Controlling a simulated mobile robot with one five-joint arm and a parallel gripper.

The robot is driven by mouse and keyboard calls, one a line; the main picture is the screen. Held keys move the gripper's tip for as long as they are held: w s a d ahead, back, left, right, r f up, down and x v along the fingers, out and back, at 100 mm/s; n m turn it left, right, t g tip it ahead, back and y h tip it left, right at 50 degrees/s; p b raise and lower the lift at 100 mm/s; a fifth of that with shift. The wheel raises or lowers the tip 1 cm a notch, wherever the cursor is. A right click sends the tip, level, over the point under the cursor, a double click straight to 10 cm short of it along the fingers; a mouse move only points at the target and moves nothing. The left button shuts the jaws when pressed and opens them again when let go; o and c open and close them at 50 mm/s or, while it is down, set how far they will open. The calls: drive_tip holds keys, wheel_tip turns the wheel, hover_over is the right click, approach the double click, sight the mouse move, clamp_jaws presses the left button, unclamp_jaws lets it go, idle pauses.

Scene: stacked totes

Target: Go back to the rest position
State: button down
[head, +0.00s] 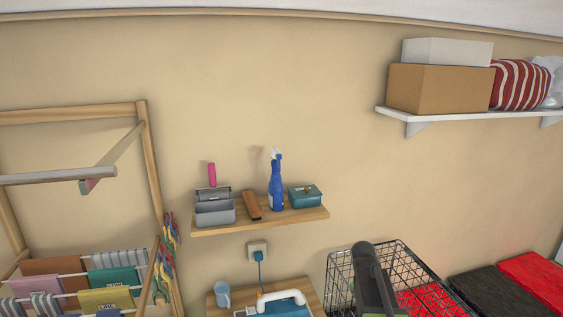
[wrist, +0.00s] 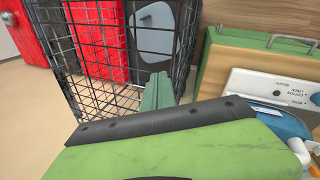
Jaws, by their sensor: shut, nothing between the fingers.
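My gripper (wrist: 155,108) fills the lower part of the wrist view, with a broad green body and a dark strip along its edge. It is shut, with nothing held. A narrow green piece rises behind the strip, in front of the wire basket (wrist: 85,50). In the head view the wire basket (head: 335,268) stands at the bottom right of centre, partly covered by a dark grey part that looks like my arm. The fingertips cannot be made out in the head view.
Red (head: 535,275) and black (head: 500,295) tote-like shapes lie at the lower right. A wooden wall shelf (head: 285,219) holds a blue spray bottle (head: 276,190). A drying rack (head: 148,150) stands left. A white-and-blue appliance (head: 285,299) sits below the shelf. The upper middle wall is bare.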

drive_tip(key=s+a+f+m+g+y, duration=0.1)
drive_tip(key=s+a+m+y, duration=0.35)
drive_tip(key=s+a, duration=0.85)
wheel_tip(320, 180, down, 15)
drive_tip(key=m+h+b, duration=0.1)
drive_tip(key=b, duration=1.3)
drive_tip(key=shift+s+r+g, duration=0.2)
drive_tip(key=shift+s+g, duration=0.2)
drive_tip(key=shift+s, duration=0.05)
drive_tip(key=shift+a+m+h, duration=0.1)
drive_tip(key=shift+m+h, duration=0.15)
drive_tip(key=shift+s, duration=0.15)
